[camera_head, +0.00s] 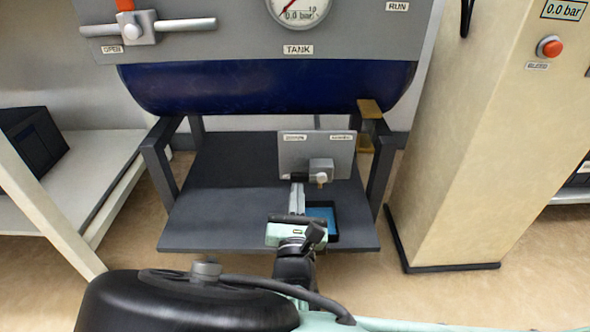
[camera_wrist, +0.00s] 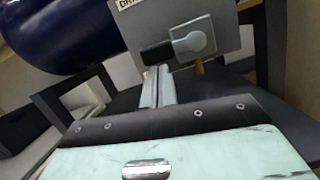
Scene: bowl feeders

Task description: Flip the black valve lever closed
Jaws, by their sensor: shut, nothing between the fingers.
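The black valve lever (camera_wrist: 157,54) sticks out to the left from a grey valve body (camera_wrist: 193,40) on a small grey panel (camera_wrist: 228,22). In the head view the lever (camera_head: 299,178) is a short dark piece beside the valve body (camera_head: 321,171), under the blue tank. My gripper (camera_wrist: 158,72) is shut and empty. In the head view my gripper (camera_head: 297,187) has its fingertips just below the lever; I cannot tell whether they touch it.
The blue tank (camera_head: 265,88) hangs above a dark shelf (camera_head: 225,215) with legs on both sides. A blue-bottomed tray (camera_head: 322,216) sits right of my gripper. A beige cabinet (camera_head: 470,150) stands at the right. The shelf's left half is clear.

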